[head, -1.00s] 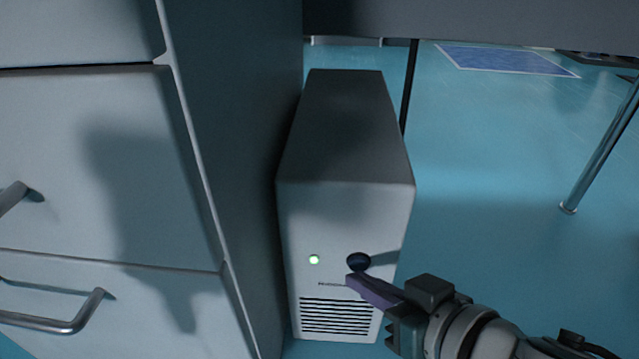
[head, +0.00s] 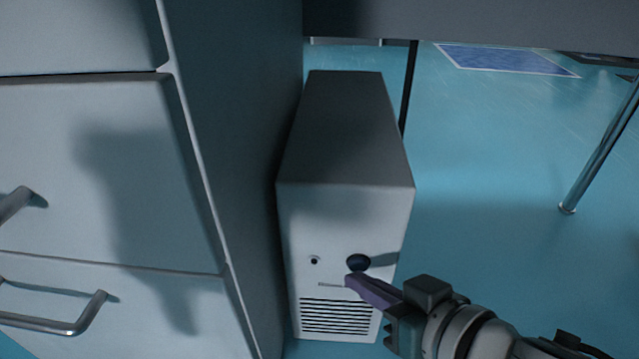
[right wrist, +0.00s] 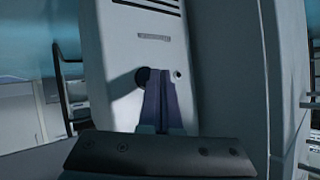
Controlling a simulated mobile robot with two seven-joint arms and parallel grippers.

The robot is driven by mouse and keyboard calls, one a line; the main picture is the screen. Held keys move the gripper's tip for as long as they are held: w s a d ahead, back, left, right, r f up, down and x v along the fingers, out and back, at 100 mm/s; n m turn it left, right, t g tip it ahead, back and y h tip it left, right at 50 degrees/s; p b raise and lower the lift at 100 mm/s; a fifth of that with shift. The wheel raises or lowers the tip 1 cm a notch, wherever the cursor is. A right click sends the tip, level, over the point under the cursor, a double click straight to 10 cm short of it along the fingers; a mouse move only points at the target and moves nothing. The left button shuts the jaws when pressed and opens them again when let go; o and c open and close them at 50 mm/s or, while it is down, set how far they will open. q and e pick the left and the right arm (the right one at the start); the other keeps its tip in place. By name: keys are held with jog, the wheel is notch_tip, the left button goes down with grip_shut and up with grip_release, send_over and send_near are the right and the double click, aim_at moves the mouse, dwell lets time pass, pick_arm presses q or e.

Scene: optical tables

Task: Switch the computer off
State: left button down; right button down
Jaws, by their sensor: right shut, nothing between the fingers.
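The computer (head: 345,225) is a pale upright tower on the floor beside the drawer cabinet. Its front has a round dark button (head: 358,262), a small light (head: 314,260) that is now dark, and a slotted vent below. My right gripper (head: 352,281) is shut and empty, its purple fingertips at the lower edge of the button; I cannot tell whether they touch it. In the right wrist view the shut fingers (right wrist: 160,80) point at the computer front (right wrist: 150,55), with the button (right wrist: 142,77) at their left and partly covered. My left gripper is out of view.
A drawer cabinet (head: 90,170) with metal handles stands close on the computer's left. A table edge (head: 480,22) hangs above and behind. A metal table leg (head: 600,150) stands at the right. The blue floor (head: 490,240) between is clear.

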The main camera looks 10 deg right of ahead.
jog(key=s+a+p, duration=0.1)
jog(key=s, duration=0.4)
jog(key=shift+s+a, duration=0.3)
jog(key=shift+s, duration=0.1)
dwell(1.3)
